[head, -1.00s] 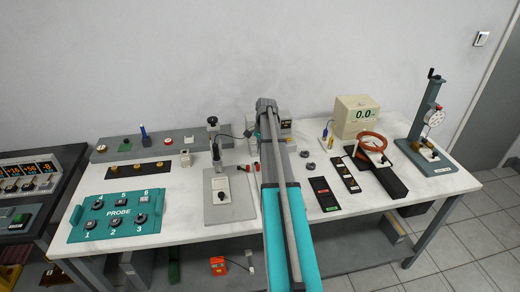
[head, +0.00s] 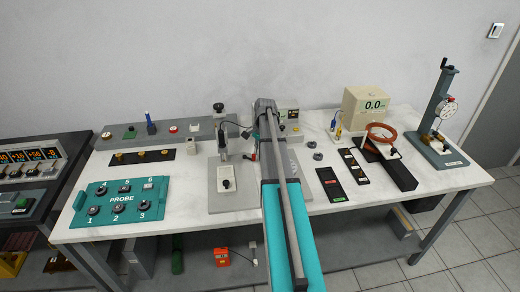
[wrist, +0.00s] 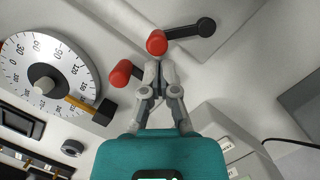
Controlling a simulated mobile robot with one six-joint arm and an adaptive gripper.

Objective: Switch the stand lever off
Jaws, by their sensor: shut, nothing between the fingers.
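In the wrist view a lever with a red ball knob (wrist: 156,42) has a dark arm reaching right to a black round pivot (wrist: 206,27). A second red knob (wrist: 120,73) is just left of my fingers. I cannot tell which of the two is the stand lever. My gripper (wrist: 158,63) is shut and empty, its fingertips just below the first red knob in the picture. I cannot tell whether they touch it. In the head view my arm hides my gripper and most of the stand.
A round dial with an orange pointer (wrist: 80,103) is at left in the wrist view, close to the levers. In the head view the teal probe panel (head: 122,199), a beige display box (head: 365,111) and a gauge stand (head: 438,154) are on the table. Some white tabletop is bare.

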